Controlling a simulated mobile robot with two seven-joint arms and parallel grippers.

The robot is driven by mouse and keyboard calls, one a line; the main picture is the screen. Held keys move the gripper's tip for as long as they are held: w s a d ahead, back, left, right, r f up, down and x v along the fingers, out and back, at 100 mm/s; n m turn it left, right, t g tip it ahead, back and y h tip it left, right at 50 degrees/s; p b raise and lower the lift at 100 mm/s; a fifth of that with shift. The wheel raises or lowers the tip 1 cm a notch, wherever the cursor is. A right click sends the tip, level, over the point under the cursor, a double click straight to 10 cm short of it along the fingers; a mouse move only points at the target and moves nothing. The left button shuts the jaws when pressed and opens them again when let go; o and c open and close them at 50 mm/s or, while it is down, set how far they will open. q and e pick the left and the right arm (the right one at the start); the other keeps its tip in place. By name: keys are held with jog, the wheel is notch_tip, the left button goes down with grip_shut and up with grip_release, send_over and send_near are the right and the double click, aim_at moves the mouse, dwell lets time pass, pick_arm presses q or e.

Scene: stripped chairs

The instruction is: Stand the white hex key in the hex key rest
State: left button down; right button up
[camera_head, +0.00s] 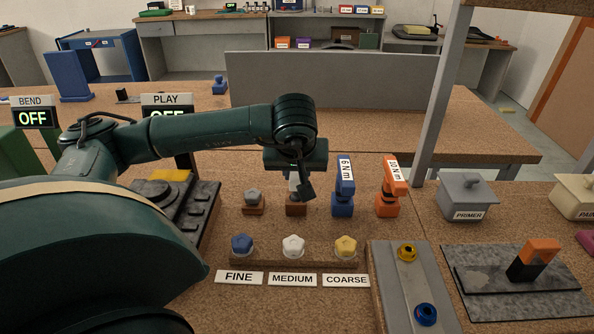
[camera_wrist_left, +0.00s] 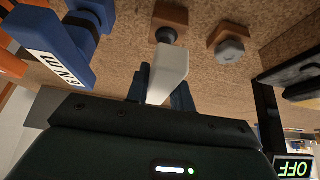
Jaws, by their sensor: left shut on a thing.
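My left gripper (camera_head: 302,185) is shut on the white hex key (camera_wrist_left: 168,72), of which mainly a pale, block-shaped handle shows in the left wrist view. The gripper also shows there (camera_wrist_left: 162,88). Below the handle is a short dark grey round part, over or in a small brown block (camera_wrist_left: 170,14). This block (camera_head: 296,209) stands right under the gripper in the head view; I cannot tell whether it is the hex key rest, or whether the key is seated in it. The gripper hides most of the key in the head view. My right gripper is not in view.
A second brown block (camera_head: 253,210) with a grey hex-headed piece (camera_head: 253,194) is just left. The blue 6 Nm tool (camera_head: 344,180) and orange 10 Nm tool (camera_head: 390,185) stand close right. Blue, white and yellow knobs sit on a strip in front. A grey panel (camera_head: 330,95) stands behind.

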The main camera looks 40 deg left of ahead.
pick_arm(q)
jog(key=shift+d+f, duration=0.15)
jog(key=shift+f, duration=0.2)
jog(key=c, duration=1.1)
grip_release()
